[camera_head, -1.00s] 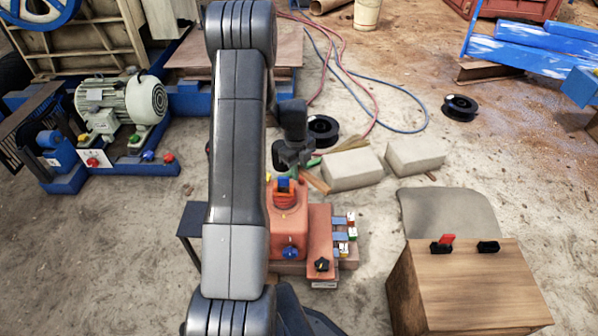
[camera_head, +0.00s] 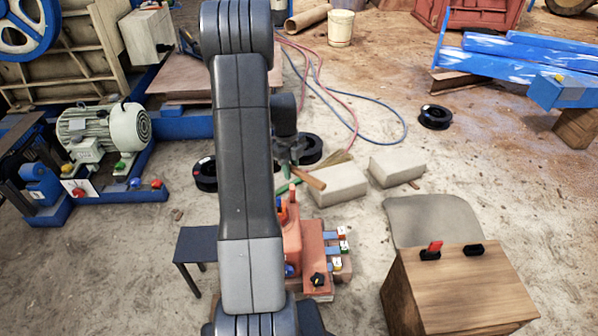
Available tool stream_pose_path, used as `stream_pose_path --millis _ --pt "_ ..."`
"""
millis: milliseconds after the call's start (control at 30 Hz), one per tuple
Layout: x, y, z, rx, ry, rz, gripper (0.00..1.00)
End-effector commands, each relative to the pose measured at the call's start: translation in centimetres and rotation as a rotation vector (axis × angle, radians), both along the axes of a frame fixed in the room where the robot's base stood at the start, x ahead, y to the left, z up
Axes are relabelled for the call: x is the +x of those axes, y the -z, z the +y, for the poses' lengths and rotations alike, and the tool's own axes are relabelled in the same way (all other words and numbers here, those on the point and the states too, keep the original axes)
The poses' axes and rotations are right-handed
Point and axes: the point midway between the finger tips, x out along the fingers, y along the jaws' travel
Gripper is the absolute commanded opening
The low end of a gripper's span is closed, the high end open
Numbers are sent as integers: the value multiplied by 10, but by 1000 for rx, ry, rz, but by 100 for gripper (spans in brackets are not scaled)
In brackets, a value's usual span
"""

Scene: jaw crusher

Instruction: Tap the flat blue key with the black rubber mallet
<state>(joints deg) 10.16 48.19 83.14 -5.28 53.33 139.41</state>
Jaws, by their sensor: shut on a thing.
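My gripper (camera_head: 292,165) is beside the upper arm, above and behind the coral-red machine block (camera_head: 292,246). It is shut on a brown wooden handle (camera_head: 311,180), which slants down to the right and seems to be the mallet's. I cannot make out the black head against the dark gripper and arm. A small blue piece (camera_head: 283,214) shows at the top of the block beside my arm, partly hidden; it may be the flat blue key. Handle and block look apart.
Small coloured tags (camera_head: 339,246) line the block's right side. A dark low table (camera_head: 196,243) stands left. A wooden box with switches (camera_head: 458,285) stands front right. My arm hides the middle.

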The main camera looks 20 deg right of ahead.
Motion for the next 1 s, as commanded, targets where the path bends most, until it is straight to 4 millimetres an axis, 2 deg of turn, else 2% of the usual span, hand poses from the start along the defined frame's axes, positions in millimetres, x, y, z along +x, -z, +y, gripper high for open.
stream_pose_path --millis 433,1000 --pt "0 4 -1 5 3 -8 0" --pt "0 81 -2 158 5 -237 0"
